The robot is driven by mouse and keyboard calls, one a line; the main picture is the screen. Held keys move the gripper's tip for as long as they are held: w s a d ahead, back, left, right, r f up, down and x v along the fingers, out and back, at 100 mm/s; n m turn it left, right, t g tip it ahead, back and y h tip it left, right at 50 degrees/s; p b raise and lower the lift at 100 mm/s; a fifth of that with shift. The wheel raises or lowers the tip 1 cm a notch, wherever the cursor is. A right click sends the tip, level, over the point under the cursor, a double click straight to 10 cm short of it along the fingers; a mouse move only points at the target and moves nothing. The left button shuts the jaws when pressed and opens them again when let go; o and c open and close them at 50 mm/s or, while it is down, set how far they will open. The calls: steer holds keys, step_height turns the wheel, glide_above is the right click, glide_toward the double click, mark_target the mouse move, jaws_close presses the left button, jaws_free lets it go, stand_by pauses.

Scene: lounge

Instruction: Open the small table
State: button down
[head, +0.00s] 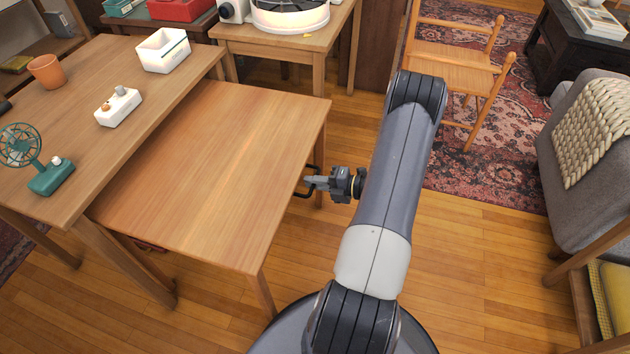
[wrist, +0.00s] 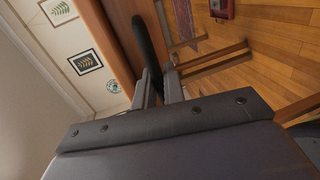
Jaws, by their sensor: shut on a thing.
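The small table (head: 215,160) is a low wooden table that stands partly under the left side's taller table, with much of its top showing. A black handle is fixed on its right edge; it shows as a dark bar (wrist: 150,45) in the wrist view. My gripper (head: 309,183) is at that edge, shut on the handle. In the wrist view my gripper's fingers (wrist: 159,88) lie on both sides of the bar. The far end of the small table is hidden beneath the taller table.
The taller table (head: 75,90) holds a green fan (head: 45,175), a white switch box (head: 118,107), a white bin (head: 163,50) and a terracotta pot (head: 46,71). A wooden chair (head: 455,75) stands at the back right, a grey armchair (head: 590,165) at the right. Floor right of my arm is clear.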

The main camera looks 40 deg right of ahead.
steer(key=shift+s+d, duration=0.15)
steer(key=shift+s, duration=0.05)
steer(key=c, duration=1.7)
jaws_free()
steer(key=p+v, duration=0.1)
steer(key=v, duration=0.9)
steer(key=shift+s+d+r, duration=0.1)
steer(key=shift+s+d, duration=0.1)
steer(key=shift+s, duration=0.1)
